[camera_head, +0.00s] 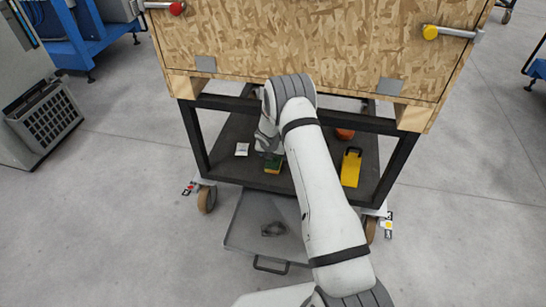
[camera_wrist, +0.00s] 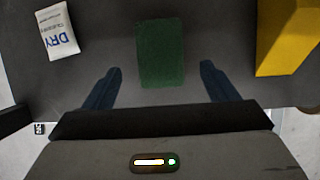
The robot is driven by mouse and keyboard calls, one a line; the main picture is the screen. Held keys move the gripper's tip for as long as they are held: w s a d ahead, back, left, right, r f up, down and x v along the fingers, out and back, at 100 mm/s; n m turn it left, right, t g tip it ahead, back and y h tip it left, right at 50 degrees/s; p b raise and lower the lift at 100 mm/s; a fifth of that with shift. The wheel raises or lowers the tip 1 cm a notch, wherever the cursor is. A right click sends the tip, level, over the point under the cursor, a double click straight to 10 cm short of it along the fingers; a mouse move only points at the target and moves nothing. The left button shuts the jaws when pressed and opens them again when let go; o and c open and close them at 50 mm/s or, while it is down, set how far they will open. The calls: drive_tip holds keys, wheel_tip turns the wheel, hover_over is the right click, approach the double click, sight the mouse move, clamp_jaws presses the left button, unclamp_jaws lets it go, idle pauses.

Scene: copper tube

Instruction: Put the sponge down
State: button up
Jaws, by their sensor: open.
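The sponge (camera_wrist: 161,53) shows its dark green face in the wrist view. It lies on the dark lower shelf (camera_wrist: 110,42) of the cart, ahead of my fingertips. My gripper (camera_wrist: 160,82) is open, with one finger on each side of the sponge's near end and a gap on both sides. In the head view the sponge (camera_head: 272,167) shows green and yellow near the shelf's front edge. My wrist and arm hide most of the gripper there.
A white "DRY" packet (camera_wrist: 58,31) lies left of the sponge. A yellow object (camera_wrist: 283,38) stands to the right. An orange-red item (camera_head: 345,134) lies farther back. The wooden crate (camera_head: 330,40) sits above the shelf. A grey tray (camera_head: 246,232) is on the floor in front.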

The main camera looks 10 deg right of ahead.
drive_tip(key=p+v, duration=0.1)
drive_tip(key=v, duration=0.4)
drive_tip(key=shift+f, duration=0.1)
idle(0.3)
